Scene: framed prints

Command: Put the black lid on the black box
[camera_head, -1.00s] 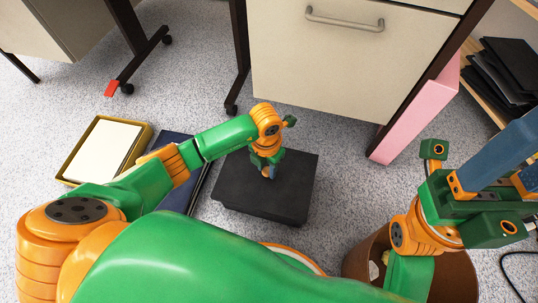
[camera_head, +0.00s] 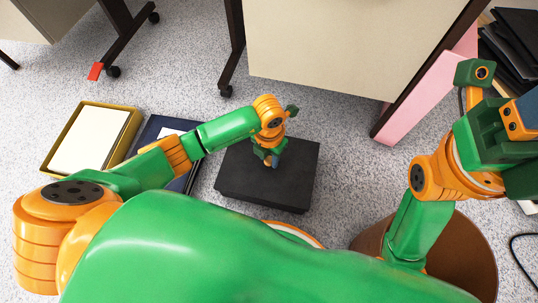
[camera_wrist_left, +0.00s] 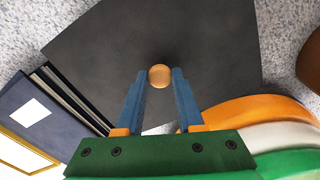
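The black lid (camera_head: 245,170) is a flat dark square over the black box, below centre in the head view. It also fills much of the left wrist view (camera_wrist_left: 205,45). My left gripper (camera_head: 268,160) points down at the lid's middle. Its blue fingers (camera_wrist_left: 160,77) stand close against both sides of the lid's round wooden knob (camera_wrist_left: 160,72) and appear shut on it. The black box is mostly hidden beneath the lid, and I cannot tell if the lid is fully seated. My right gripper (camera_head: 527,112) is at the right edge, its fingertips cut off.
A gold-framed print (camera_head: 92,140) and a dark blue frame (camera_head: 150,132) lie left of the box. A brown bin (camera_head: 470,255) stands at the lower right. A cream cabinet (camera_head: 330,50) and a pink panel (camera_head: 425,100) are behind.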

